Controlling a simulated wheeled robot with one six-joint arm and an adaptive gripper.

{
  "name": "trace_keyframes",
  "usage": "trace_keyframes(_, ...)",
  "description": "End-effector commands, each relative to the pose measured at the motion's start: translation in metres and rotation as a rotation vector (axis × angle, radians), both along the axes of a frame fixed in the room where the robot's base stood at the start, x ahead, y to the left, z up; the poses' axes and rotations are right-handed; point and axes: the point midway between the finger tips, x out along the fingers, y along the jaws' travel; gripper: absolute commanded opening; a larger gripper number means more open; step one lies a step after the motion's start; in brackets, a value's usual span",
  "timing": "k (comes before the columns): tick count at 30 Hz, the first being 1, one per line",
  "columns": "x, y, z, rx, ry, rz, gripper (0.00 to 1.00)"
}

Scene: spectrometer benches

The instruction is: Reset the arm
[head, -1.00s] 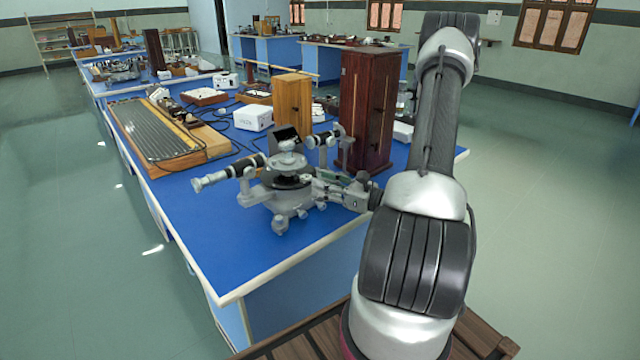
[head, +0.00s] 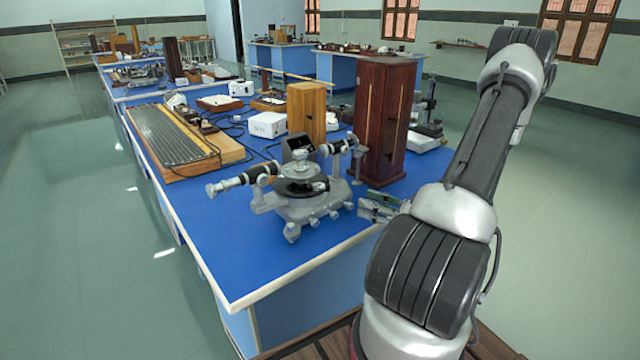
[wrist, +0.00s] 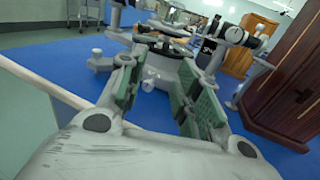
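My gripper (head: 378,207) is by the near right edge of the blue bench, just right of the grey spectrometer (head: 301,187). In the wrist view its two green-padded fingers (wrist: 161,97) are spread apart with nothing held between them. The spectrometer stands upright on the bench, with its telescope to the left and its collimator to the right; it also shows beyond the fingers in the wrist view (wrist: 165,62). My arm rises at the right and bends down to the gripper. Part of the gripper is hidden behind my arm.
A dark wooden cabinet (head: 382,125) stands on the blue bench (head: 235,268) behind the gripper; it fills the right of the wrist view (wrist: 285,85). A lighter wooden box (head: 306,112), a white box (head: 267,125) and a long grooved board (head: 172,138) stand farther back. The floor (head: 560,220) at right is clear.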

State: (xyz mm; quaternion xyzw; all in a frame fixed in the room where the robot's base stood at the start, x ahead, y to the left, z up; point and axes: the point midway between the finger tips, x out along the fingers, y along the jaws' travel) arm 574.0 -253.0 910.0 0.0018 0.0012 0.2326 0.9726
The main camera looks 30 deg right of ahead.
Motion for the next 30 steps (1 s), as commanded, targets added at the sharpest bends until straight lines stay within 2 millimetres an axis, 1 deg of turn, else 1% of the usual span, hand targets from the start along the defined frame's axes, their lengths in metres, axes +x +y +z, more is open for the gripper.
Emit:
trace_keyframes(5, 0.000, 0.000, -0.001, 0.001, 0.005, 0.000, 0.34)
trace_keyframes(8, -0.007, 0.007, -0.009, -0.009, 0.039, 0.040, 0.34)
trace_keyframes(11, -0.028, 0.027, -0.019, -0.019, 0.085, 0.143, 0.34)
trace_keyframes(12, -0.040, 0.038, -0.023, -0.027, 0.104, 0.198, 0.34)
trace_keyframes(14, -0.061, 0.050, -0.023, -0.072, 0.132, 0.300, 0.34)
trace_keyframes(15, -0.076, 0.058, -0.020, -0.121, 0.145, 0.379, 0.34)
trace_keyframes(18, -0.104, 0.072, -0.013, -0.250, 0.169, 0.565, 0.34)
trace_keyframes(22, -0.133, 0.078, -0.002, -0.449, 0.185, 0.799, 0.34)
trace_keyframes(25, -0.152, 0.074, 0.009, -0.644, 0.186, 0.992, 0.34)
trace_keyframes(27, -0.162, 0.067, 0.020, -0.801, 0.177, 1.130, 0.34)
trace_keyframes(30, -0.166, 0.054, 0.038, -1.039, 0.151, 1.306, 0.34)
